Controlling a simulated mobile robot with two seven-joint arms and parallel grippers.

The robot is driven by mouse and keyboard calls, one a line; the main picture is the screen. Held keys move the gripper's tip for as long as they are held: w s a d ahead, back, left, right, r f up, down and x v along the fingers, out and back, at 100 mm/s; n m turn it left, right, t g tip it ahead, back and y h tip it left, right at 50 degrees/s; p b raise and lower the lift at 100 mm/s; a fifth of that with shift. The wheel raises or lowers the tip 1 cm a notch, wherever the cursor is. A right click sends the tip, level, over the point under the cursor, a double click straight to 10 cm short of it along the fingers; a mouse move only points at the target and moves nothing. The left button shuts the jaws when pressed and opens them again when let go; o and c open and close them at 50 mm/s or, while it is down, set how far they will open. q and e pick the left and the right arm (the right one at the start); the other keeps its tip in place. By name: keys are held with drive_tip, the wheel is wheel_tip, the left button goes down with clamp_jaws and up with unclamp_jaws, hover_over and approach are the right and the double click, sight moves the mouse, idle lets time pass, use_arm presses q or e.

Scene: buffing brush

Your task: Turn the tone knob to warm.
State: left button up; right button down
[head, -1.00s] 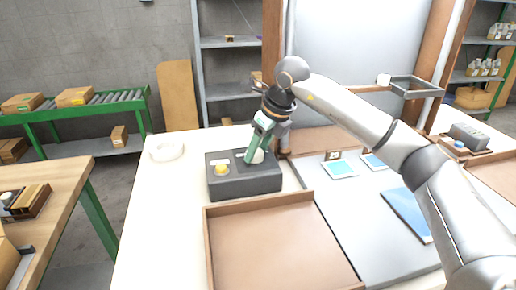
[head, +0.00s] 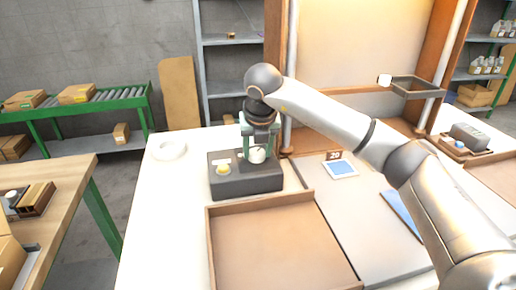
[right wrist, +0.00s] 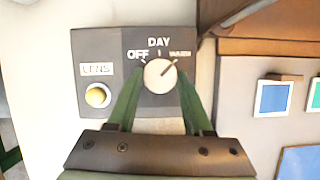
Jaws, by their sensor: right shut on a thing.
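The tone knob (right wrist: 158,76) is a white round dial on a dark control box (head: 270,183). Its labels read OFF, DAY and WARM, and its dark pointer line points up and right toward WARM. My right gripper (right wrist: 157,88) is shut on the knob, with one green finger on each side. In the head view my right gripper (head: 258,150) reaches down onto the right part of the box. A yellow button (right wrist: 97,95) under a LENS label sits left of the knob. My left gripper is not in view.
An empty brown tray (head: 209,240) lies in front of the box. A grey board with blue cards (head: 340,169) is to its right. A wooden-framed panel (head: 345,65) stands behind, glowing warm.

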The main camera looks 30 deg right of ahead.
drive_tip(key=shift+a+m, duration=0.1)
drive_tip(key=shift+m, duration=0.5)
drive_tip(key=shift+c, duration=1.5)
unclamp_jaws()
drive_tip(key=p+v, duration=0.1)
drive_tip(key=v, duration=1.1)
drive_tip(key=shift+a+r, duration=0.25)
drive_tip(key=shift+r, duration=0.05)
drive_tip(key=shift+w, duration=0.1)
